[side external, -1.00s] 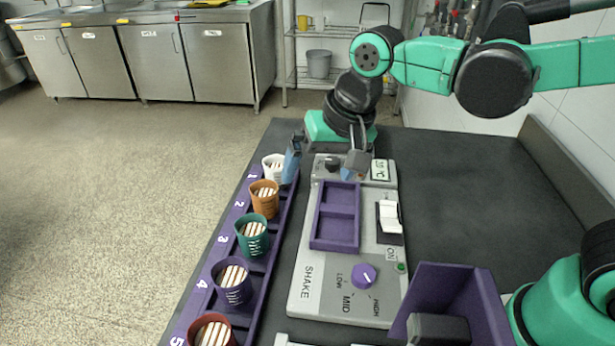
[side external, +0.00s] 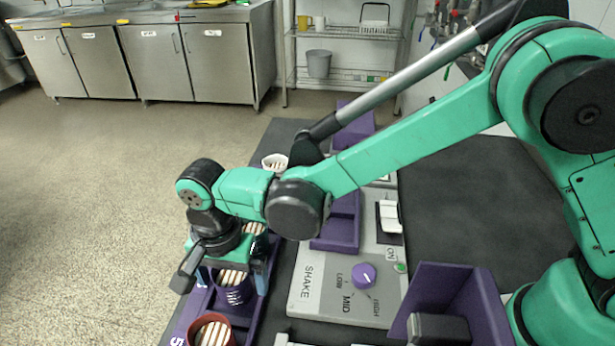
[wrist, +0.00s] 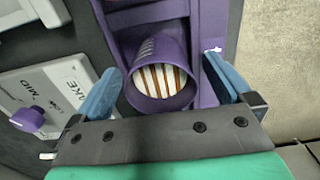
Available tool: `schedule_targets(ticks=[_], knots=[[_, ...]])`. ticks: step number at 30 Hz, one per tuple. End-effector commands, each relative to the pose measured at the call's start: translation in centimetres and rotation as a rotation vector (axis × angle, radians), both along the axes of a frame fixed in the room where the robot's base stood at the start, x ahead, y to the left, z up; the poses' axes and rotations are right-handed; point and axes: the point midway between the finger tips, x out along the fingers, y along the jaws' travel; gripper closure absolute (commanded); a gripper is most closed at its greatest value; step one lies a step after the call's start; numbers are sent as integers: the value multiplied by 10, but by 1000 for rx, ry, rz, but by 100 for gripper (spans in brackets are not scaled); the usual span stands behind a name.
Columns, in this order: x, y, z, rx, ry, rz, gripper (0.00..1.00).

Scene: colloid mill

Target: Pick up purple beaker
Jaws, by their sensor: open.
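The purple beaker (side external: 235,292) stands in the purple rack at the position marked 4, with white and brown striped contents inside. My gripper (side external: 236,280) is over it, pointing down, with blue fingers on either side. In the wrist view the purple beaker (wrist: 160,72) lies between the two open fingers (wrist: 170,90), with a gap to each. The jaws are open and hold nothing.
A dark red beaker (side external: 212,331) stands in front of it in the rack (side external: 262,312). A white beaker (side external: 275,162) shows farther back. The grey shaker (side external: 325,290) with its purple knob (side external: 363,276) is to the right. A purple open box (side external: 460,295) stands at the front right.

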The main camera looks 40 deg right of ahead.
Motion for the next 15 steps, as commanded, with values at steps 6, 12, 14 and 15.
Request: schedule_targets(ticks=[6,12,14,15], knots=[[0,0,-7,1,-1,0,1],[0,0,-6,1,-1,0,24],[0,0,-6,1,-1,0,41],[0,0,-6,1,-1,0,52]])
